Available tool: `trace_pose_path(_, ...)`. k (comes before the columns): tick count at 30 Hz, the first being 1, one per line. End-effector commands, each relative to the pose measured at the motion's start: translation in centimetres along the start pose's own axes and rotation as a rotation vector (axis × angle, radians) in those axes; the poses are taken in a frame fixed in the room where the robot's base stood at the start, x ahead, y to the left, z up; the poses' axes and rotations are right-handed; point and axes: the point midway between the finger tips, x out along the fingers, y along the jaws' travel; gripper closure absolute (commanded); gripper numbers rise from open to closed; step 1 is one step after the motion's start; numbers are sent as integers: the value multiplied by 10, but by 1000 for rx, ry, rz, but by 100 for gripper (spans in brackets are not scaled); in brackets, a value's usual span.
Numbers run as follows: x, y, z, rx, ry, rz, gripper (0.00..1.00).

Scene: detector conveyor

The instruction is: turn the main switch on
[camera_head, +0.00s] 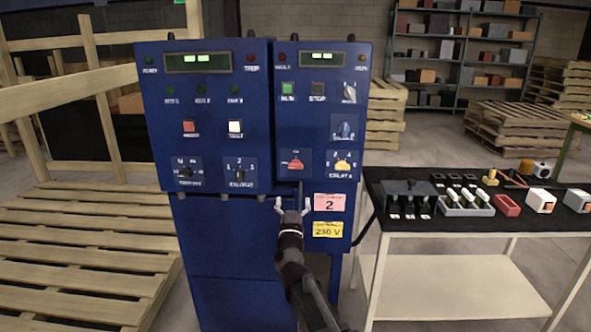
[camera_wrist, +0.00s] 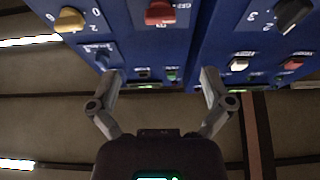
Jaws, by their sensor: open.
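The right blue control cabinet (camera_head: 315,110) carries several rotary switches: a red one (camera_head: 294,163), a yellow one (camera_head: 343,164), a blue one (camera_head: 344,129) and a pale one (camera_head: 349,93). Their labels are too small to tell surely which is the main switch. My gripper (camera_head: 292,204) is open and empty, in front of the cabinet's lower part, below the red switch. In the wrist view, which sees the panel upside down, my gripper (camera_wrist: 161,76) is open with the red switch (camera_wrist: 160,13) beyond the fingers and the yellow switch (camera_wrist: 70,19) at upper left. The gripper looks apart from both.
The left blue cabinet (camera_head: 215,120) has black rotary switches, a red button (camera_head: 190,126) and a white button (camera_head: 235,127). A black-topped table (camera_head: 420,187) with devices stands at right. Wooden pallets (camera_head: 75,260) lie at left. A shelf (camera_head: 462,60) stands behind.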

Motion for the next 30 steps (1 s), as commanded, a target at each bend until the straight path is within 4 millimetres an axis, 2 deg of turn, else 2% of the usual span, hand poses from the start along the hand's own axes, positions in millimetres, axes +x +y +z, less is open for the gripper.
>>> trace_pose_path(8,4,0,0,-1,-1,-1,0)
trace_pose_path(14,18,0,-1,-1,-1,-1,0)
trace_pose_path(30,97,-1,-1,-1,-1,-1,0)
